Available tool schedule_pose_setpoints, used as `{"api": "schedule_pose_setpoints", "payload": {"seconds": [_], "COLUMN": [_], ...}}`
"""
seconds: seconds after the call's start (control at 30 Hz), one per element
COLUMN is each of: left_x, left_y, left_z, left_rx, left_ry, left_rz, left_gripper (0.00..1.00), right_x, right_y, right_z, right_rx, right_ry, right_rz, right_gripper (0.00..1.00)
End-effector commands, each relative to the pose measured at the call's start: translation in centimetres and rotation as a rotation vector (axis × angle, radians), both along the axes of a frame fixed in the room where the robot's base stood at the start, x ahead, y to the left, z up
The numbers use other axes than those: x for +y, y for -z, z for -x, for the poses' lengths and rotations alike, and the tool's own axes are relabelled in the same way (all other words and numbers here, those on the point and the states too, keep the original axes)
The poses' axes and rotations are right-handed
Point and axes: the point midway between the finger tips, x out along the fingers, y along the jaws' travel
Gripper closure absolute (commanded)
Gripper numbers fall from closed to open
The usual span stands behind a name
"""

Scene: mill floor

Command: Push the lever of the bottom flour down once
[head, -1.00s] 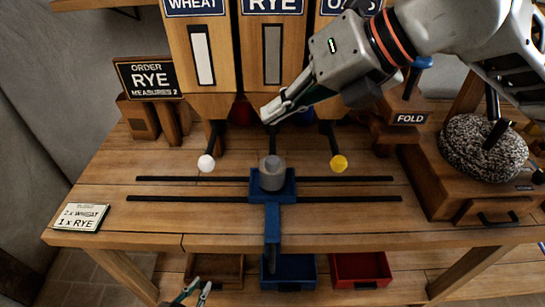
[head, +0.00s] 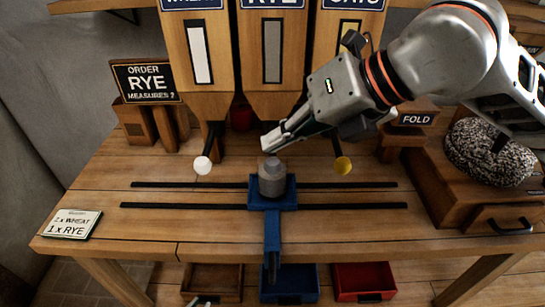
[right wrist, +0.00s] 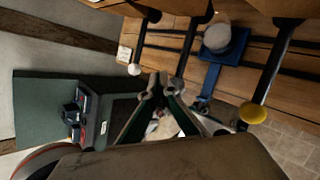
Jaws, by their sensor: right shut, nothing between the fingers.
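Three hoppers marked WHEAT (head: 214,75), RYE (head: 256,85) and OATS (head: 334,85) stand at the back of the bench. The wheat lever has a white knob (head: 202,165) and the oats lever a yellow knob (head: 343,164). The middle lever (right wrist: 187,50) is dark; its end is hidden by my gripper. My right gripper (head: 268,143) is shut and empty, its tips at the rye lever's end; contact cannot be told. A card (head: 70,223) reads 2 x WHEAT above 1 x RYE. Only a sliver of my left gripper (head: 201,302) shows at the bottom edge.
A grey cup (head: 272,178) stands on a blue carriage (head: 273,224) on dark rails, just in front of my right gripper. An order sign (head: 147,82) reads RYE. A FOLD block (head: 409,121) and a speckled round stone (head: 489,154) stand right.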

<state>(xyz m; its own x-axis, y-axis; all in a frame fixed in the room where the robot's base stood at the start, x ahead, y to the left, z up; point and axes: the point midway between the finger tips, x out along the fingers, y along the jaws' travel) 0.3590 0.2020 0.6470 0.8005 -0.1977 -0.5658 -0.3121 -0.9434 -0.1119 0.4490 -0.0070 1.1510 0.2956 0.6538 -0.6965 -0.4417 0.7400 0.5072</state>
Motion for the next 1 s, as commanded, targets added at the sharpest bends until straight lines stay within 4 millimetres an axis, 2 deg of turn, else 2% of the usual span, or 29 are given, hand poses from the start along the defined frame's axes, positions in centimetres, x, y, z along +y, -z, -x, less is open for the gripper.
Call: {"api": "schedule_pose_setpoints", "payload": {"seconds": [1.0], "left_x": [0.01], "left_y": [0.37], "left_z": [0.13], "left_rx": [0.004], "left_ry": [0.000], "left_rz": [-0.001], "left_gripper": [0.84], "right_x": [0.01], "right_y": [0.15], "right_z": [0.00], "right_rx": [0.001], "right_ry": [-0.001], "right_rz": [0.000], "right_gripper": [1.00]}}
